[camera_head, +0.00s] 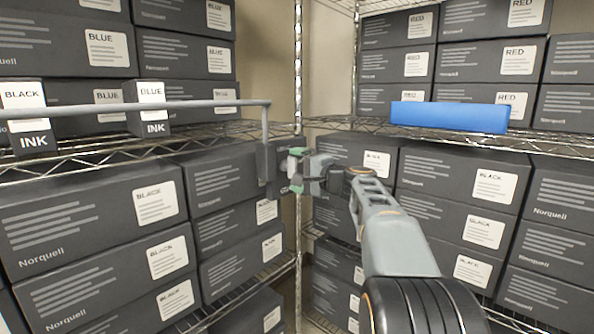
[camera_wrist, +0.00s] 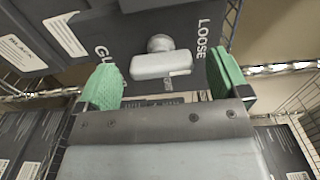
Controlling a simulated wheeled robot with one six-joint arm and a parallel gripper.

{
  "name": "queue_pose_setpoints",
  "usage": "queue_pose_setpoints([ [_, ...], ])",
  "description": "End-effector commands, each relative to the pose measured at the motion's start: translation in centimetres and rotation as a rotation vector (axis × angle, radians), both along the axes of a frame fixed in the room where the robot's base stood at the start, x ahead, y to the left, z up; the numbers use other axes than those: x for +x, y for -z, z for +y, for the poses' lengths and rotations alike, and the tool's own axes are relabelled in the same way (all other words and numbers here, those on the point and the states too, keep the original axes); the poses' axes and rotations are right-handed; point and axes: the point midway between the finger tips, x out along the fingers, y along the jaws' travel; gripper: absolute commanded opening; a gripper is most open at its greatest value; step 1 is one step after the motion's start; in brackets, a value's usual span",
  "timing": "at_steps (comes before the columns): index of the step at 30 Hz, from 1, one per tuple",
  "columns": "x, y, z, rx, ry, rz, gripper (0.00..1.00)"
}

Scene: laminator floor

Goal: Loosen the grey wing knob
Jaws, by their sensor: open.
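The grey wing knob (camera_wrist: 160,64) shows in the wrist view, with a round hub and a wide flat wing lying roughly crosswise. It sits on a dark plate (camera_wrist: 143,25) with white lettering, including "LOOSE" on the right and a partly hidden word on the left. My gripper (camera_wrist: 165,82) is open, its green fingertips on either side of the knob with gaps between. In the head view my gripper (camera_head: 297,170) is at the dark plate (camera_head: 268,166) hanging from a grey bar (camera_head: 190,104). The knob cannot be made out there.
Wire shelves (camera_head: 450,138) with stacked dark boxes (camera_head: 90,215) stand left and right, meeting near a metal post (camera_head: 298,60). A blue bar-shaped object (camera_head: 449,117) lies on the right shelf. Small ink boxes (camera_head: 147,107) stand by the grey bar.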

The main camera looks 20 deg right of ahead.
Motion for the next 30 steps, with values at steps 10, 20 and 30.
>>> queue_pose_setpoints([
  [10, -6.0, -0.1, -2.9, 0.0, 0.006, -0.001, 0.94],
  [20, -10.7, -0.1, -5.0, 0.0, 0.005, 0.0, 0.94],
  [30, -11.9, 0.0, -5.5, 0.0, 0.001, 0.0, 0.94],
])
